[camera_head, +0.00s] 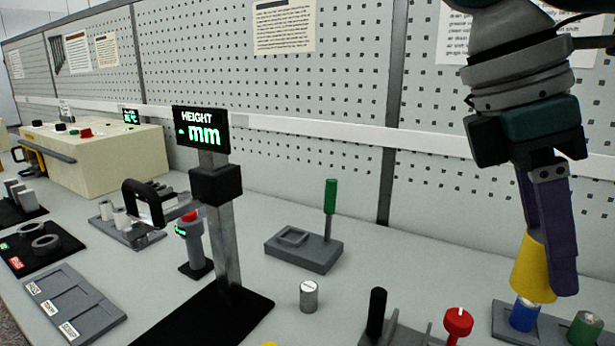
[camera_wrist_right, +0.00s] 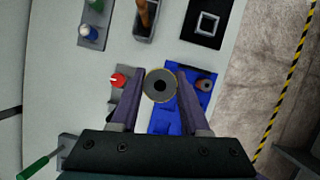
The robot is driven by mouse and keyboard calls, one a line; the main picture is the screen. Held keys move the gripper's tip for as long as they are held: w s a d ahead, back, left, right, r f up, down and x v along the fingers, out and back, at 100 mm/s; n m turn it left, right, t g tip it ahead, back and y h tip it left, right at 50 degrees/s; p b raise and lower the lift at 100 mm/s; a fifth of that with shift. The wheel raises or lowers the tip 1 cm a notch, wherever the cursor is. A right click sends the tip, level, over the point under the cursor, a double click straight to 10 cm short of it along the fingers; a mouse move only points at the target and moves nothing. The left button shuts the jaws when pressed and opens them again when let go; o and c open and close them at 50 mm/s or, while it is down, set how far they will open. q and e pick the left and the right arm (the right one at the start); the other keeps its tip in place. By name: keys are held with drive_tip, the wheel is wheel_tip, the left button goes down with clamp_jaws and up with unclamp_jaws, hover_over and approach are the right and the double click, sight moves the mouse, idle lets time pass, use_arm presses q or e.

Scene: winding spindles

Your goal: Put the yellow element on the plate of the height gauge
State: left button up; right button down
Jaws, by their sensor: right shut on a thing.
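My right gripper (camera_head: 552,262) hangs at the right of the head view, shut on the yellow element (camera_head: 531,268). The element is held upright above the bench, near the rack with the blue and green elements. The right wrist view shows the yellow element (camera_wrist_right: 160,85) end-on, with a dark central hole, between the fingertips (camera_wrist_right: 158,98). The height gauge (camera_head: 229,250) stands left of centre, with a lit "HEIGHT mm" display (camera_head: 202,128), a grey post and a black plate (camera_head: 215,318). The plate's front is cut off by the picture edge. My left gripper is not in view.
A blue element (camera_head: 524,315) and a green one (camera_head: 585,328) sit in a grey rack. A red knob (camera_head: 458,322) and black post (camera_head: 376,312) stand left of them. A small metal cylinder (camera_head: 309,295) and a grey block with a green-handled rod (camera_head: 330,196) stand right of the gauge.

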drive_tip(key=s+a+r+m+g+y+p, duration=0.1)
drive_tip(key=s+r+m+p, duration=0.2)
drive_tip(key=r+p, duration=1)
drive_tip(key=s+a+r+m+g+y+p, duration=0.1)
drive_tip(key=s+r+m+p, duration=0.2)
drive_tip(key=r+p, duration=1)
drive_tip(key=s+a+r+m+y+p, duration=0.1)
drive_tip(key=s+r+m+p, duration=0.3)
drive_tip(key=r+p, duration=0.9)
wheel_tip(320, 180, up, 5)
drive_tip(key=m+y, duration=0.1)
drive_tip(key=m, duration=0.2)
drive_tip(key=shift+m+g+p, duration=0.3)
drive_tip(key=shift+g+p, duration=0.1)
drive_tip(key=shift+r, duration=0.1)
drive_tip(key=shift+w, duration=0.1)
